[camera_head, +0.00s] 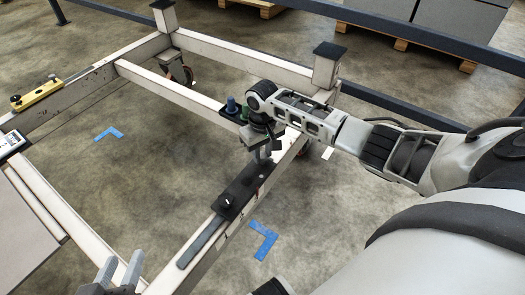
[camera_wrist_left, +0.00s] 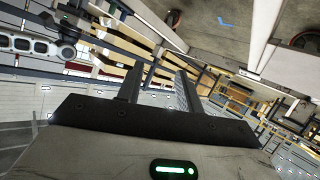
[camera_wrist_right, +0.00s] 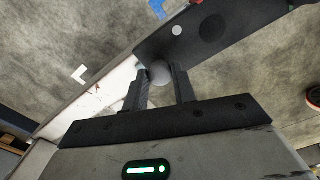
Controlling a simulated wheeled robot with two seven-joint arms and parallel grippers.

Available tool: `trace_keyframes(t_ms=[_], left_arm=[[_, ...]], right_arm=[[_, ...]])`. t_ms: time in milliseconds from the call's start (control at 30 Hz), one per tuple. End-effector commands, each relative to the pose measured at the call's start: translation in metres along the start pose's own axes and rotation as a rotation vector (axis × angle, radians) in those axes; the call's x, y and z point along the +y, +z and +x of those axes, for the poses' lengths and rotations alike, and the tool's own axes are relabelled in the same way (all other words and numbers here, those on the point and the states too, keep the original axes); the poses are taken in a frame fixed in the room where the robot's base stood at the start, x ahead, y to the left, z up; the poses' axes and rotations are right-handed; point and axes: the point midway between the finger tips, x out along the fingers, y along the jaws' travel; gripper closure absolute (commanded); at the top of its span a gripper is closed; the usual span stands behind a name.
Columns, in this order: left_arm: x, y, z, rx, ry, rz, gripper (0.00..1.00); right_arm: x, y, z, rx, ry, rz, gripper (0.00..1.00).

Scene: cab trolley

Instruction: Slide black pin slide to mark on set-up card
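The black pin slide (camera_head: 238,193) lies along the top of the trolley's right beam, with a grey strip (camera_head: 200,243) running from its near end. My right gripper (camera_head: 266,157) points down at the slide's far end. The slide's black plate (camera_wrist_right: 240,17) extends up and right there. A white set-up card (camera_head: 10,143) is partly in view at the left edge; its mark is unreadable. My left gripper (camera_head: 120,272) is open and empty near the bottom.
A yellow block (camera_head: 35,95) with dark knobs sits on the left beam. Corner posts (camera_head: 327,65) rise at the back. Blue floor marks (camera_head: 263,240) lie beside the frame.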

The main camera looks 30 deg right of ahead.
Motion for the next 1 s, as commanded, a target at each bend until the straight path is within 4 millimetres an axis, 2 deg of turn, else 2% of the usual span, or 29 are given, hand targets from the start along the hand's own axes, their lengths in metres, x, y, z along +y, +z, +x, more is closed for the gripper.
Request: trace_keyframes(t_ms=[233,300,400,600,733,1000], left_arm=[[0.001,-0.005,-0.004,-0.019,-0.003,0.003,0.64],[-0.008,0.008,-0.002,-0.096,-0.030,-0.007,0.64],[-0.013,0.015,-0.003,-0.177,-0.053,-0.018,0.64],[-0.016,0.007,-0.016,-0.209,-0.085,-0.021,0.64],[-0.018,0.006,-0.018,-0.208,-0.094,-0.020,0.64],[-0.018,0.007,-0.018,-0.206,-0.094,-0.019,0.64]], right_arm=[[-0.007,0.003,-0.004,-0.003,-0.002,-0.001,1.00],[-0.016,0.007,-0.006,-0.006,-0.003,-0.002,1.00],[-0.033,0.014,-0.008,-0.007,-0.005,-0.003,1.00],[-0.060,0.025,-0.005,-0.005,-0.006,-0.003,1.00],[-0.066,0.028,-0.002,-0.004,-0.004,-0.001,1.00],[-0.066,0.027,0.000,-0.001,-0.002,-0.001,1.00]])
